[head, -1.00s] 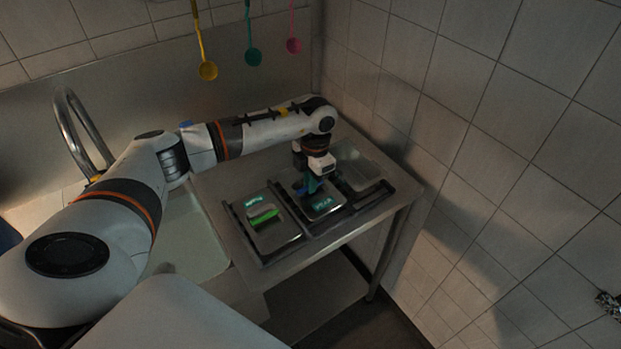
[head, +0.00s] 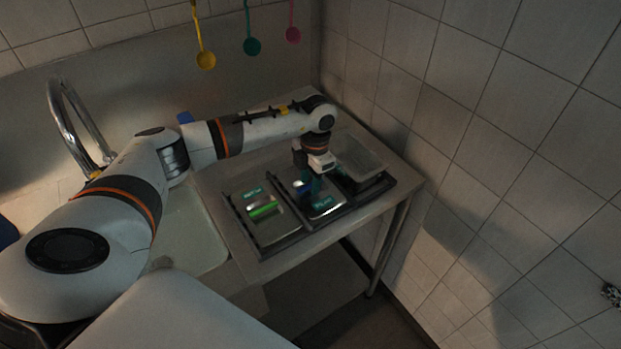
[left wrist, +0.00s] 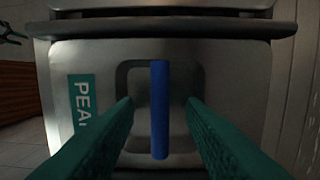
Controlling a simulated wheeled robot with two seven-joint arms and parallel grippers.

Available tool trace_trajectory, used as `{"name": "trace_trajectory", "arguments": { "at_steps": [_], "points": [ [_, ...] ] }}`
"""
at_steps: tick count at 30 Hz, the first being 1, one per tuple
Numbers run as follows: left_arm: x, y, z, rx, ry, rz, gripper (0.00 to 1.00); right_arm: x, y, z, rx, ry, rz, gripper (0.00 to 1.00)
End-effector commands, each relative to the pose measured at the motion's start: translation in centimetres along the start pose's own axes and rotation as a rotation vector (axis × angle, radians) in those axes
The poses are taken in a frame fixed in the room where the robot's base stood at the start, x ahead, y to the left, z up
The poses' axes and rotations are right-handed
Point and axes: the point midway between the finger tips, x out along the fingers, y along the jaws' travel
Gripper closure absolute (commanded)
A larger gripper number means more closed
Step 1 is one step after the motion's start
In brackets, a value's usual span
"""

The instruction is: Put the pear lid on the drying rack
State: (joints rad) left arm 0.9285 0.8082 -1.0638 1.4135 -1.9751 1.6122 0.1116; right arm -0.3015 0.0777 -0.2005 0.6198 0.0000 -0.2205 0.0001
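The pear lid (left wrist: 220,75) is a grey metal lid with a blue upright handle (left wrist: 160,128) and a teal label reading "PEA", partly cut off by my finger. In the head view this lid (head: 331,200) lies on the middle container. My left gripper (left wrist: 160,105) is open, with its teal fingers on either side of the blue handle and gaps between them and it. In the head view my left gripper (head: 312,184) points down over the lid. I cannot make out a drying rack. My right gripper is not in view.
A lid with a green handle (head: 263,210) lies left of the pear lid. A container (head: 361,157) stands to the right. Dark rails edge the containers on the metal table. A sink (head: 195,235) with a tap (head: 75,125) is at the left; tiled walls stand behind and right.

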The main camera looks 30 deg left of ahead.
Motion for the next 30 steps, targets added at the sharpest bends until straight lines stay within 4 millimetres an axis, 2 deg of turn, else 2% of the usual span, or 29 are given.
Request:
{"name": "trace_trajectory", "arguments": {
  "at_steps": [5,8,15,21,30],
  "points": [
    [-1.0,-0.1,-0.1,0.000,0.003,0.000,0.63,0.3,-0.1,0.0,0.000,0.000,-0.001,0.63],
    [-2.6,-0.1,-0.1,0.000,0.005,-0.002,0.63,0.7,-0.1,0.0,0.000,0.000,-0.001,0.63],
    [-7.8,0.0,-0.1,0.001,0.006,-0.001,0.63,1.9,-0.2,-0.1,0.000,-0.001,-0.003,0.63],
    [-10.9,0.0,-0.1,-0.001,0.003,-0.001,0.63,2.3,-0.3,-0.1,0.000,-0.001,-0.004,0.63],
    [-12.1,0.0,0.0,0.000,0.000,0.000,0.63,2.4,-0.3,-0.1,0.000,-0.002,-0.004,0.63]
  ]
}}
